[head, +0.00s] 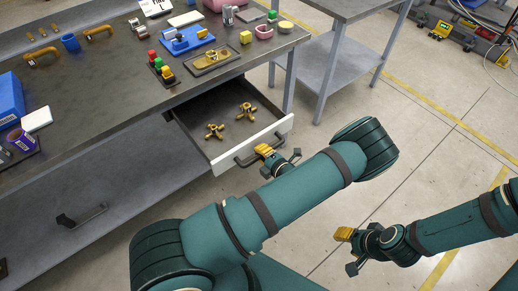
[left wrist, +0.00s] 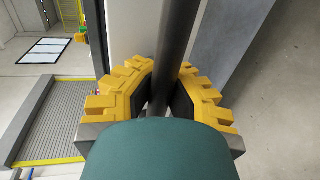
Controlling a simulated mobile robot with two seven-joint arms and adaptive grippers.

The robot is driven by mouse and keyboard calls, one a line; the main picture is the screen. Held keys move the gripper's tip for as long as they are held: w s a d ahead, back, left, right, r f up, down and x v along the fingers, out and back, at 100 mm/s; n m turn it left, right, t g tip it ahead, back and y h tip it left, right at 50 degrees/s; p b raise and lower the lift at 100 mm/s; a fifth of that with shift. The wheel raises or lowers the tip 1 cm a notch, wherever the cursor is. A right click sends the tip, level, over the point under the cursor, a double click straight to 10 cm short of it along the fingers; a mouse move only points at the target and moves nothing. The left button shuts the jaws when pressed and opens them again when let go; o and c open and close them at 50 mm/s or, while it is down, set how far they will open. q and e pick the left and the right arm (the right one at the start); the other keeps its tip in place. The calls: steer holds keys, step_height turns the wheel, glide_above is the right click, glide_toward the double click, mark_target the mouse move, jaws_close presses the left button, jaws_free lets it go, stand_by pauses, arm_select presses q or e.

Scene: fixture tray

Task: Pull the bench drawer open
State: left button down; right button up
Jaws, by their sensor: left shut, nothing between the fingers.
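The bench drawer (head: 190,122) stands pulled out from under the bench top, with its white front (head: 270,140) clear of the bench. Its dark bar handle (head: 243,161) is on that front. My left gripper (head: 264,151) is at the handle, with its yellow fingers shut. In the left wrist view the dark handle bar (left wrist: 177,40) runs down between the yellow finger pads (left wrist: 165,85); contact is unclear. My right gripper (head: 344,236) hangs over the floor at the lower right, away from the drawer; its finger gap is unclear.
Two brass valve-like parts (head: 246,111) lie in the drawer. The bench top (head: 110,85) carries blue fixtures, trays and small parts.

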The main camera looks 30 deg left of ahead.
arm_select(q)
steer(key=c, duration=0.9)
jaws_free()
steer(key=shift+r, duration=0.15)
steer(key=v, duration=1.2)
steer(key=shift+a, duration=0.1)
